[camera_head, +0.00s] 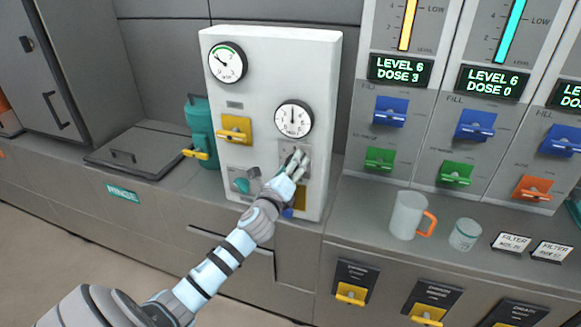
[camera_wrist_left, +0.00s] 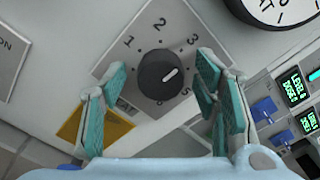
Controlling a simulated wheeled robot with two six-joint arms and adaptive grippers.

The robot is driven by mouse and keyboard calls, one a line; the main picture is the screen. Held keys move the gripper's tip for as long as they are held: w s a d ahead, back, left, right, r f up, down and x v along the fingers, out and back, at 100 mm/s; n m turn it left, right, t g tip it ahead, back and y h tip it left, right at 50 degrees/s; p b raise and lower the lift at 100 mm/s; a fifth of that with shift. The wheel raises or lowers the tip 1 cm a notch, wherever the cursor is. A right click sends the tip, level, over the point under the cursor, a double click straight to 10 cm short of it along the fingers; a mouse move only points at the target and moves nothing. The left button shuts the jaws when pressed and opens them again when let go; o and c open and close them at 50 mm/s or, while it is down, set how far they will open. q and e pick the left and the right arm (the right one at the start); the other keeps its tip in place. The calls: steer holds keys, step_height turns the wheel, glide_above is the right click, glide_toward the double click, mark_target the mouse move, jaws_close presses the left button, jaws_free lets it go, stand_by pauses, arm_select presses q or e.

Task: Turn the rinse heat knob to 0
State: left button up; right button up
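A round black knob (camera_wrist_left: 160,76) with a white pointer sits on a grey square dial plate (camera_wrist_left: 140,38) in the left wrist view. The figures 1, 2, 3 and 5 show around it; I see no 0, and the left finger covers part of that side. The pointer aims up and right, just below the 3. My left gripper (camera_wrist_left: 163,92) is open, with one teal finger pad on each side of the knob and gaps between. In the head view, the left gripper (camera_head: 297,163) covers most of the plate on the white panel (camera_head: 270,70). My right gripper is out of view.
Two round gauges (camera_head: 228,63) (camera_head: 293,118), a yellow switch (camera_head: 234,129) and a teal knob (camera_head: 242,185) are on the same panel. A teal canister (camera_head: 199,125) stands left of it. A mug (camera_head: 408,215) and a jar (camera_head: 465,234) stand to the right.

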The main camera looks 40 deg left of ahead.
arm_select(q)
steer(key=c, duration=1.1)
steer(key=shift+c, duration=0.2)
steer(key=shift+n, duration=0.3)
steer(key=shift+f+n+b, duration=0.2)
steer(key=shift+n+b, duration=2.6)
steer(key=shift+n, duration=10.4)
